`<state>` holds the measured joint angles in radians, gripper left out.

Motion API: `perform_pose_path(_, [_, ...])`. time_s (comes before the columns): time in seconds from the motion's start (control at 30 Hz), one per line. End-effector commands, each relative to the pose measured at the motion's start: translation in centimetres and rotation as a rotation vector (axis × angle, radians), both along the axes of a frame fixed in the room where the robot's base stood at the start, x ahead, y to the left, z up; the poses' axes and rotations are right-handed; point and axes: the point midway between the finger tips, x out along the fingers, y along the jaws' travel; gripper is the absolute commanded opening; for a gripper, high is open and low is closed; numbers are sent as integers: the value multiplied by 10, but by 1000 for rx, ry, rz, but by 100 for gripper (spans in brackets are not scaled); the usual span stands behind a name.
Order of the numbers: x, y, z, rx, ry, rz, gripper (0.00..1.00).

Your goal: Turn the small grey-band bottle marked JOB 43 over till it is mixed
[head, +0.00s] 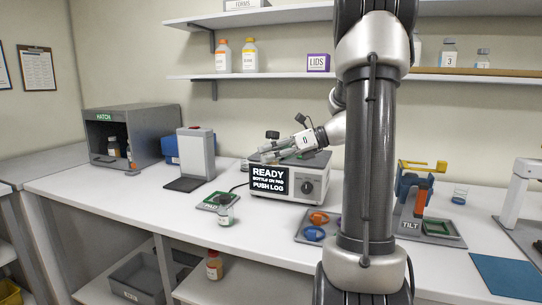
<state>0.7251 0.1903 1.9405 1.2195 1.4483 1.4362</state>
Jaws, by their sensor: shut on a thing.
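My gripper (287,150) is at the end of my arm, above the grey tester with the READY screen. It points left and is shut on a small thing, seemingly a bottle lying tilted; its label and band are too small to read. Dark parts show beside the fingers, and I cannot tell which are cap and which are gripper.
The tester (283,181) stands under my gripper. A grey HATCH box (122,133) holds small bottles at left. Blue and orange rings (317,226) lie in front of the tester. The TILT stand (421,213) is right of my arm. Shelves run along the wall behind.

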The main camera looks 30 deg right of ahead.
Motion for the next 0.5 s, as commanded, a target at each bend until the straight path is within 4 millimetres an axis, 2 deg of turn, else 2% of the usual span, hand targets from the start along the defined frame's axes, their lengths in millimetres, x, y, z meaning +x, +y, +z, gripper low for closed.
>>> perform_pose_path(0.1, [-1, 1, 1, -157, -153, -3, 24])
perform_pose_path(0.2, [-1, 1, 1, -243, -238, -1, 24])
perform_pose_path(0.5, [0, 0, 0, -280, -274, 0, 24])
